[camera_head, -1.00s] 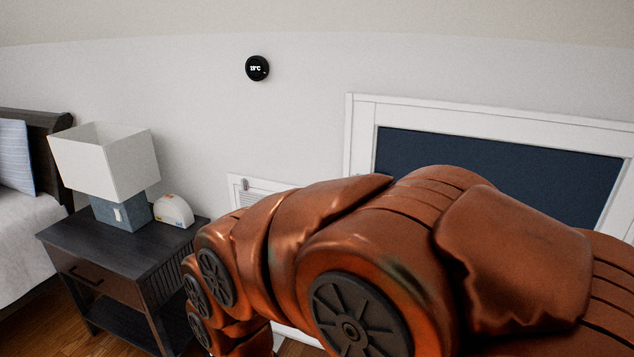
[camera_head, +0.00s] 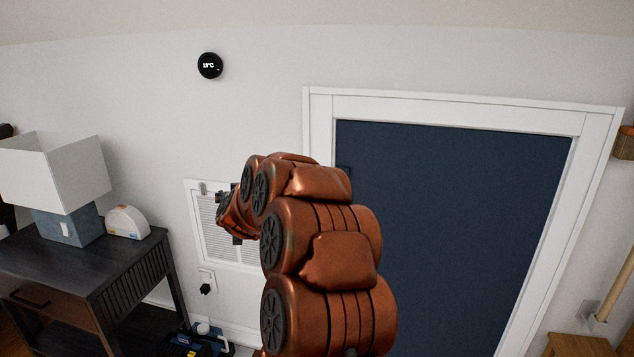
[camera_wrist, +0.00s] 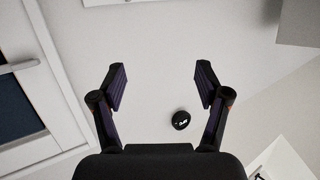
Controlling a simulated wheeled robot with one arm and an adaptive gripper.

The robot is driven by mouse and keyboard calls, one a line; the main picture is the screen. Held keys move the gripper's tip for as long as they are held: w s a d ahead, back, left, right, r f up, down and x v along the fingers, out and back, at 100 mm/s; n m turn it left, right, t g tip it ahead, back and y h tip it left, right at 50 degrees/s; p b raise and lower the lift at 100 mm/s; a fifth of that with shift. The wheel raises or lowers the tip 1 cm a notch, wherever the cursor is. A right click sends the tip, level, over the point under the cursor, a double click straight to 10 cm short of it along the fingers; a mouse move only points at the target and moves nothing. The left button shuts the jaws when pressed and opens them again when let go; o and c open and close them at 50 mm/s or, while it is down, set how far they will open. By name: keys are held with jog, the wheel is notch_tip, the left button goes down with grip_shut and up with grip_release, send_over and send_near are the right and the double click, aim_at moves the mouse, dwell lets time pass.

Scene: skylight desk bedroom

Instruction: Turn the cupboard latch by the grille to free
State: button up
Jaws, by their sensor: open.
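In the wrist view, a pale bar (camera_wrist: 20,66) lies across the door's edge at the left and may be the latch lever. The white grille (camera_head: 212,238) is on the wall left of the door. My gripper (camera_head: 229,217) is in front of the grille, partly hidden by my arm. The wrist view shows its fingers (camera_wrist: 160,78) apart and empty.
A round black thermostat (camera_head: 210,65) is on the wall above the grille; it also shows in the wrist view (camera_wrist: 181,119). A dark nightstand (camera_head: 95,262) with a lamp (camera_head: 60,180) stands at the left. An outlet (camera_head: 206,283) is below the grille.

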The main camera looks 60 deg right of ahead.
jog(key=s+d+f+m+g+h+b, duration=0.1)
jog(key=s+d+m+g+h, duration=0.25)
jog(key=s+d, duration=0.45)
jog(key=s+d+m+g+h, duration=0.2)
jog(key=s+d+h, duration=0.15)
jog(key=d, duration=0.85)
jog(key=x, duration=0.7)
jog(key=shift+w+p, duration=0.25)
jog(key=shift+p, duration=0.2)
jog(key=shift+d+n+h, duration=0.1)
jog(key=shift+n+h, duration=0.15)
jog(key=shift+h, duration=0.05)
jog(key=shift+c, duration=0.3)
grip_shut()
